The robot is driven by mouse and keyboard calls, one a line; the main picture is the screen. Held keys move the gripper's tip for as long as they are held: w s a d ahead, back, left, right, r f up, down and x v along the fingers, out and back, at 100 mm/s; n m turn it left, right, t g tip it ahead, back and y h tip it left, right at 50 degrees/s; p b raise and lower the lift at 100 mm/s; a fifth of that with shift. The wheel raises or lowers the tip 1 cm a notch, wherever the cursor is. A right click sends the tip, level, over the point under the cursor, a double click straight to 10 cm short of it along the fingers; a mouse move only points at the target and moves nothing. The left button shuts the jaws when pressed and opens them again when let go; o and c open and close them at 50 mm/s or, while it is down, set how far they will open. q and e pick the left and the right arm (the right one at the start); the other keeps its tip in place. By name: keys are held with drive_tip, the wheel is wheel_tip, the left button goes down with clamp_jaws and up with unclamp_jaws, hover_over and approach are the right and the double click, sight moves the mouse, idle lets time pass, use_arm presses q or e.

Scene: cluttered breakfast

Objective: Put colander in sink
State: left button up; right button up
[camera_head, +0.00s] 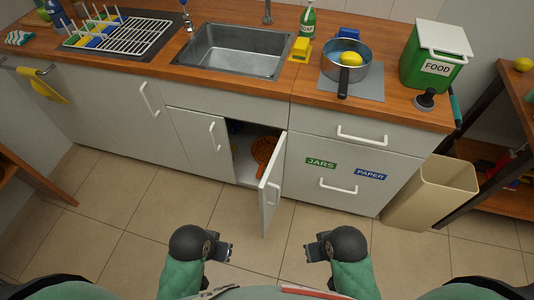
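The sink (232,50) is a grey metal basin set in the wooden counter, and it looks empty. Below it, a cupboard door (271,190) stands open. Inside the cupboard is an orange, round thing (263,148) with a handle, which looks like the colander; the open door partly hides it. My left gripper (225,251) and my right gripper (310,252) are low in the picture, in front of the cupboards and apart from everything. Neither visibly holds anything. Their finger gaps are too small to judge.
A pot (345,62) with a lemon stands on a grey mat right of the sink, near a green soap bottle (308,20) and yellow sponge (300,48). A dish rack (120,35) is at the left. A beige bin (430,193) stands at the right. The floor is clear.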

drive_tip(key=shift+w+a+r, duration=0.1)
drive_tip(key=shift+a, duration=0.2)
drive_tip(key=shift+s+d, duration=0.25)
drive_tip(key=shift+d, duration=0.1)
idle(0.3)
